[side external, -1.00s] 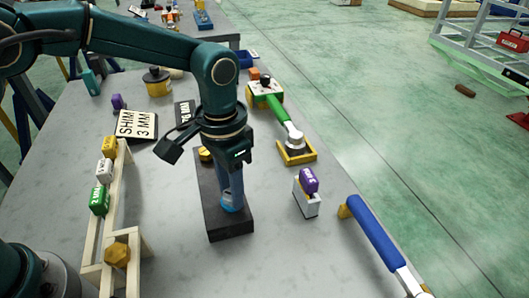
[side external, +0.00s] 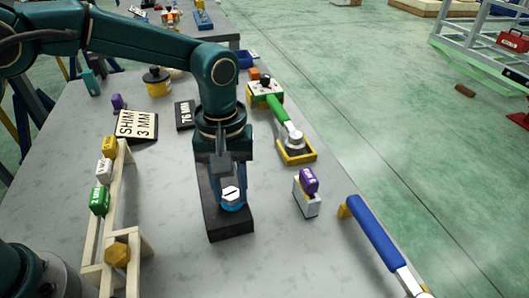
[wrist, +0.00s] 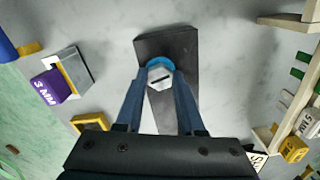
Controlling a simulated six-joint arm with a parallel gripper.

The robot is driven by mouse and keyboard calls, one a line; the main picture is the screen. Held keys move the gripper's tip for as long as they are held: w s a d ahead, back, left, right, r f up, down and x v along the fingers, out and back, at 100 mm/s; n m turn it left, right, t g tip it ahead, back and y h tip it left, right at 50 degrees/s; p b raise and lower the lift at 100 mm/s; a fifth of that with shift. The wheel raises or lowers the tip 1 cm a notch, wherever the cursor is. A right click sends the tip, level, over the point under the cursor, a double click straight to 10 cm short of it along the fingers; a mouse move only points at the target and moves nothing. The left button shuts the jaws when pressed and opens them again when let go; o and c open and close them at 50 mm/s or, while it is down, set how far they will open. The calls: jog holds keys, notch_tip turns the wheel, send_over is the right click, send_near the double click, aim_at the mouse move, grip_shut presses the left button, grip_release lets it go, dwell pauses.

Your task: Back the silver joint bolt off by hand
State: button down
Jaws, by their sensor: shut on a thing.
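The silver joint bolt (wrist: 159,76) has a hex head with a dark line across it. It stands in a blue collar (wrist: 160,62) on a dark block (wrist: 172,42). In the side external view the bolt head (side external: 231,193) shows at the near end of the block (side external: 231,226), below my wrist. My gripper (wrist: 160,84) points down and its two blue fingers are shut on the bolt head from both sides. In the side external view the fingers are mostly hidden behind the bolt and wrist.
A purple "3 MM" block (side external: 308,180) sits on a grey stand to the right. A green-handled tool (side external: 281,112) rests on a yellow cradle (side external: 298,158). A wooden rack (side external: 119,199) with coloured blocks stands left. A blue-handled tool (side external: 374,231) lies front right.

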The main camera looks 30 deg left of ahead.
aim_at(231, 193)
jog(key=n, duration=0.6)
jog(key=shift+s+f+n, duration=0.15)
jog(key=shift+n, duration=0.15)
dwell(0.5)
jog(key=c, duration=0.5)
grip_release()
jog(key=shift+r, duration=0.2)
jog(key=shift+r, duration=2.45)
